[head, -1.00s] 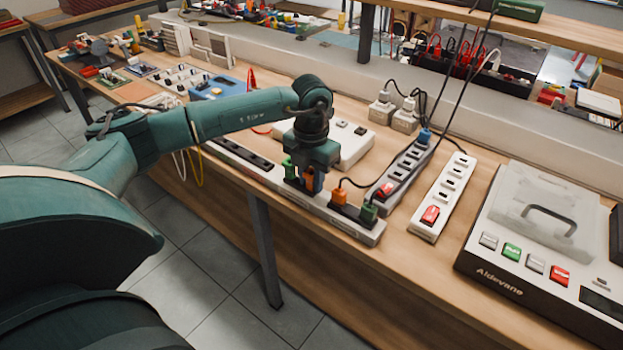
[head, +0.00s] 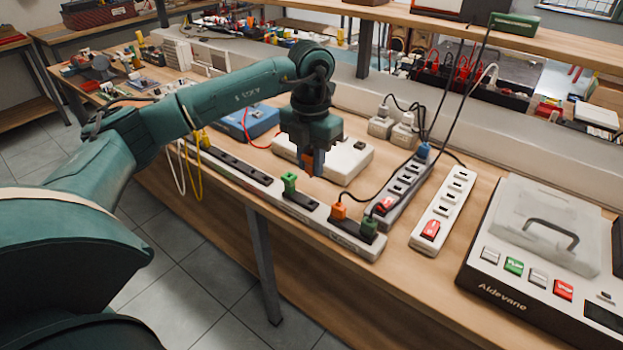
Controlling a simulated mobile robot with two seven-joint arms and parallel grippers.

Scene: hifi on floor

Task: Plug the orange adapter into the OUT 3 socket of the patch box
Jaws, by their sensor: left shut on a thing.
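My left gripper (head: 314,166) is shut on an orange adapter (head: 306,160), which shows partly between its fingers. It hangs over the long grey-white strip with black sockets (head: 258,186) along the table's front edge, seemingly apart from it. A green adapter (head: 289,183) stands in the strip just below and left of the gripper. I cannot read any socket label, so OUT 3 and the patch box cannot be told for sure. My right gripper is not in view.
A white box (head: 350,160) lies just behind the gripper. A grey power strip (head: 400,186) and a white power strip (head: 443,210) lie to the right, with black cables rising. Yellow and white cables hang at the left.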

